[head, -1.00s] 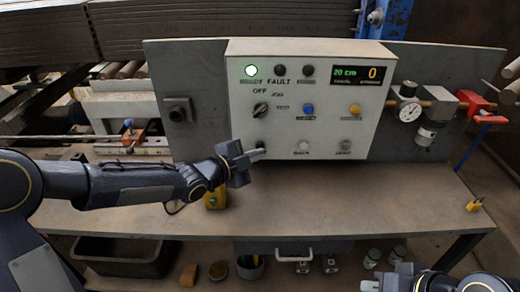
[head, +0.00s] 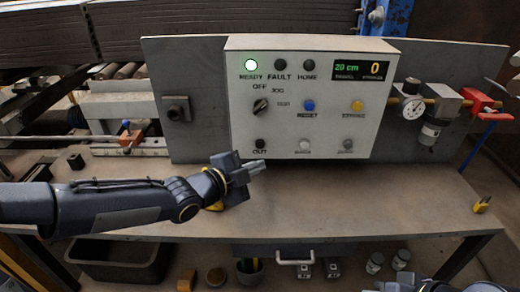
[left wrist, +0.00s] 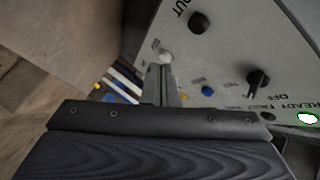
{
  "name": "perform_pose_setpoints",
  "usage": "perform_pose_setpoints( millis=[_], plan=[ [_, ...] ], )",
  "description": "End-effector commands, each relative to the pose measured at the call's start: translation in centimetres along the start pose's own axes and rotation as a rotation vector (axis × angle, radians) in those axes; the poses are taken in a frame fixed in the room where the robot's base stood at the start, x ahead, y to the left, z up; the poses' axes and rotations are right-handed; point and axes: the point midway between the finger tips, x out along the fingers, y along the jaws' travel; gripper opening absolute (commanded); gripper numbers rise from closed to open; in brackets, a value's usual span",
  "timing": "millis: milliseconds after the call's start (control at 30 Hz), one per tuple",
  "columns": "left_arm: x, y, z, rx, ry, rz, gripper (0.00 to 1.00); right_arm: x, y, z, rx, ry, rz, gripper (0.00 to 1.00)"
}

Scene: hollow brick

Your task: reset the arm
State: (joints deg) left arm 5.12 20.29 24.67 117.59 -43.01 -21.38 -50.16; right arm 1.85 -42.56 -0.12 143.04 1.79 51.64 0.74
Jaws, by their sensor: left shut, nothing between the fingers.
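The grey control panel (head: 330,105) stands at the back of the bench, with the READY lamp (head: 250,65) lit green-white and the display (head: 361,72) reading 20 cm and 0. The mode knob (head: 261,105), blue RESET button (head: 308,105), yellow button (head: 357,105) and black OUT button (head: 260,144) sit on its face. My left gripper (head: 257,167) is shut and empty, just below and in front of the OUT button, apart from it. The panel is also in the left wrist view (left wrist: 225,60), beyond the shut fingers (left wrist: 160,82).
The workbench top (head: 340,205) is largely clear. A yellow object (head: 215,205) is partly hidden behind my left wrist. A yellow item (head: 481,205) lies at the right. A pressure gauge (head: 412,108) and red valve (head: 478,101) are right of the panel. A dark bin (head: 118,262) is below.

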Motion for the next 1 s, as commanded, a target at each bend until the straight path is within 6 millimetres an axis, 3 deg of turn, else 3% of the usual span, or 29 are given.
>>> perform_pose_setpoints(
  millis=[333,467,567,733,800,900,1000],
  plan=[
    [-0.2,0.0,0.0,-0.004,-0.006,0.001,0.0,0.0,0.0,0.0,0.0,0.0,0.0,0.0],
    [-2.4,-0.8,1.1,-0.071,-0.101,0.015,0.0,-0.5,-0.2,-0.3,0.0,0.0,0.0,0.0],
    [-6.8,-1.7,3.2,-0.224,-0.275,0.026,0.0,-1.3,-0.6,-0.7,0.0,0.0,0.0,0.0],
    [-18.1,-0.7,5.7,-0.689,-0.614,-0.015,0.0,-2.9,-1.3,-1.5,0.0,0.0,0.0,0.0],
    [-22.4,0.8,5.5,-0.911,-0.717,-0.045,0.0,-3.5,-1.6,-1.8,0.0,0.0,0.0,0.0],
    [-27.4,3.6,4.1,-1.221,-0.81,-0.079,0.0,-4.2,-1.9,-2.1,0.0,0.0,0.0,0.0],
    [-30.4,6.3,2.1,-1.476,-0.852,-0.087,0.0,-4.7,-2.1,-2.4,0.0,0.0,0.0,0.0]
  ],
)
